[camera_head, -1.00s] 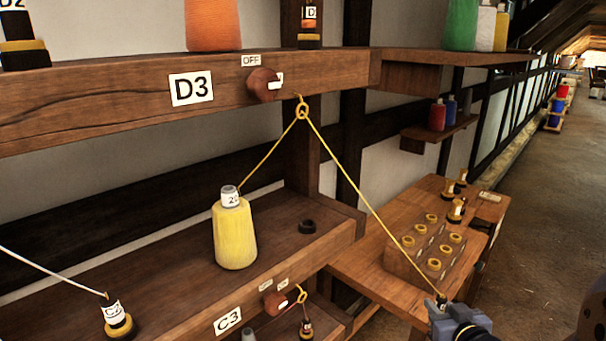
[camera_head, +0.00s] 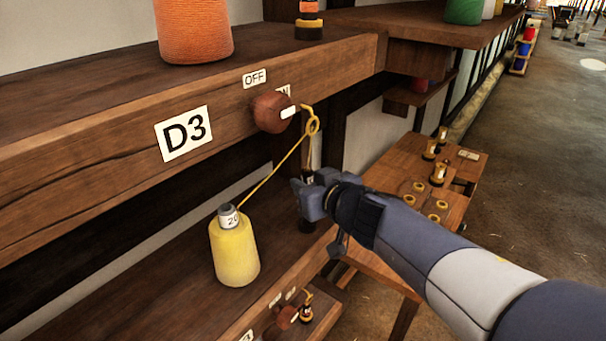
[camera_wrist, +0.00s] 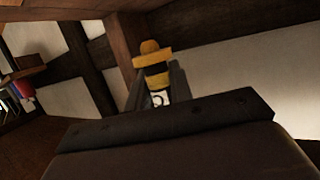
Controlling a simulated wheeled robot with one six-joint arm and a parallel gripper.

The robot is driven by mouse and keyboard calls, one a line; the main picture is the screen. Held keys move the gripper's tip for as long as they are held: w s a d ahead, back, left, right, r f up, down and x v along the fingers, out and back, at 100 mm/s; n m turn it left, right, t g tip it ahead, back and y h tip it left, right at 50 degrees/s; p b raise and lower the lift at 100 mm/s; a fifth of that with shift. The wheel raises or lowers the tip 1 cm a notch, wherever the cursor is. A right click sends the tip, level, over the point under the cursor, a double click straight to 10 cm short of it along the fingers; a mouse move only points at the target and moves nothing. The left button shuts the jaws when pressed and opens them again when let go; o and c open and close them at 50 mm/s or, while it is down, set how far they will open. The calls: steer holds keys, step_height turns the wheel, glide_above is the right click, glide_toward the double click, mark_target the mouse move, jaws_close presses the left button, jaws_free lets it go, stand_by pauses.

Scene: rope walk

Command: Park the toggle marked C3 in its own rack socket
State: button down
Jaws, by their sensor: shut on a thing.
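My gripper (camera_head: 309,190) is shut on a toggle just below the yellow ring (camera_head: 313,124) at the D3 board. In the wrist view the held toggle (camera_wrist: 154,68) has yellow and black bands and a white label, whose mark I cannot read. A yellow cord runs from the yellow cone (camera_head: 234,252) up to the ring, then down toward my gripper. The rack (camera_head: 425,211) with yellow-rimmed sockets is on the bench behind my arm, which partly hides it. Another toggle (camera_head: 306,315) hangs at the lower board's hook; its label is too small to read.
The D3 board (camera_head: 120,140) with a brown knob (camera_head: 271,112) juts out above left of my gripper. The lower shelf (camera_head: 165,290) lies below. Several toggles stand on the bench (camera_head: 395,165). The floor on the right is open.

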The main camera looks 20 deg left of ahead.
steer(key=shift+f+b, duration=0.5)
steer(key=shift+f, duration=2.3)
steer(key=shift+p, duration=0.3)
steer(key=shift+f+b, duration=0.5)
steer(key=shift+f, duration=0.05)
steer(key=c, duration=1.5)
jaws_free()
steer(key=shift+c, duration=0.2)
steer(key=shift+d, duration=0.1)
